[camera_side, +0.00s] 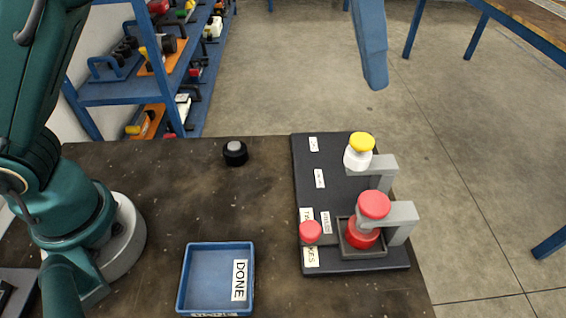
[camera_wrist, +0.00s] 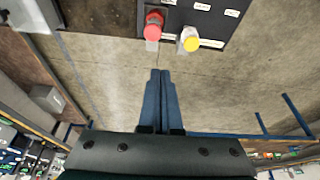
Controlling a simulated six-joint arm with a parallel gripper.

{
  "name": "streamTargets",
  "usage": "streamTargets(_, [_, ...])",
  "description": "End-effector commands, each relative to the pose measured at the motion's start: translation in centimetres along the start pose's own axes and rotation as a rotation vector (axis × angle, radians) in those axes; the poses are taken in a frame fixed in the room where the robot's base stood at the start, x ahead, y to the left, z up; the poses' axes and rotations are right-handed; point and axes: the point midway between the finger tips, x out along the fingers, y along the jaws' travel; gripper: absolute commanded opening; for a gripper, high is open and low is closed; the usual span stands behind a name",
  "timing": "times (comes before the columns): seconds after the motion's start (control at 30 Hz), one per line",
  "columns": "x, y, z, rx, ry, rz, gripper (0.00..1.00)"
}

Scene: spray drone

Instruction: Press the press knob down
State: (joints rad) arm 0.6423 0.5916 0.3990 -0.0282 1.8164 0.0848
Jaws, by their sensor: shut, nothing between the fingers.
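A dark board (camera_side: 318,155) on the table carries two grey brackets. The front bracket (camera_side: 402,218) holds a wide red knob (camera_side: 374,205), which looks like the press knob, raised above a red round part (camera_side: 360,236) in a square dark frame. The rear bracket (camera_side: 378,168) has a yellow-topped white knob (camera_side: 361,142). The red knob (camera_wrist: 153,28) and yellow knob (camera_wrist: 191,41) also show in the wrist view. My gripper (camera_side: 376,84) is shut and empty, high above the board's far end and apart from both knobs. Its blue fingers (camera_wrist: 159,74) show in the wrist view.
A smaller red round part (camera_side: 310,231) sits at the board's left edge beside labels. A blue tray marked DONE (camera_side: 184,282) lies front left, and a black round part (camera_side: 235,154) stands behind it. The table between tray and board is clear. Blue shelves (camera_side: 125,92) stand behind.

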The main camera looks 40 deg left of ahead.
Motion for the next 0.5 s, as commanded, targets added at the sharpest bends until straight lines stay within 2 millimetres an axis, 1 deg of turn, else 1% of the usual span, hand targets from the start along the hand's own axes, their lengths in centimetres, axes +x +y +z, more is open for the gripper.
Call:
streamTargets(0.03, [0.8,0.6,-0.1,0.016,-0.017,0.007,0.0])
streamTargets(0.1, [1.6,1.2,0.1,0.03,-0.038,0.014,0.0])
streamTargets(0.17, [2.0,1.5,0.1,0.039,-0.048,0.017,0.0])
streamTargets(0.27, [2.0,1.8,0.2,0.046,-0.049,0.02,0.0])
streamTargets(0.5, [1.9,1.8,0.2,0.045,-0.048,0.019,0.0])
